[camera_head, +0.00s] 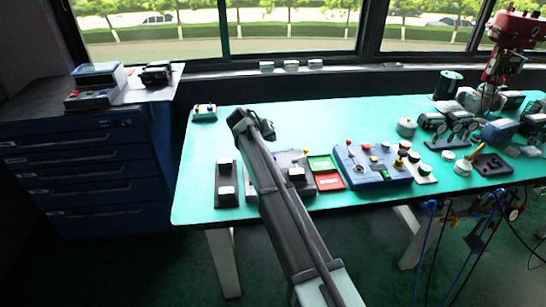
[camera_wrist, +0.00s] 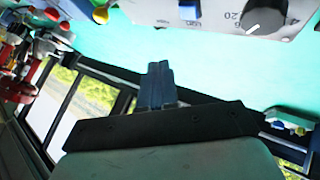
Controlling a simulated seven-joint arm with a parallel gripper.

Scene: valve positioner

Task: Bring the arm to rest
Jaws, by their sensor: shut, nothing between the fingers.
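My arm reaches from the bottom of the head view up over the turquoise table (camera_head: 300,122). My gripper (camera_head: 241,116) is at its far end, above the left part of the table. In the wrist view my gripper (camera_wrist: 158,80) shows two dark fingers side by side, shut with nothing between them. The blue control box (camera_head: 372,165) with coloured buttons stands right of my arm, apart from it. A dark panel device (camera_head: 293,160) is partly hidden behind my arm.
A dark switch block (camera_head: 227,185) stands left of my arm. Red (camera_head: 329,181) and green (camera_head: 320,163) trays lie to its right. A grey panel with a black knob (camera_wrist: 264,16) shows in the wrist view. Gauges and a red valve assembly (camera_head: 512,32) crowd the right. The table's back middle is clear.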

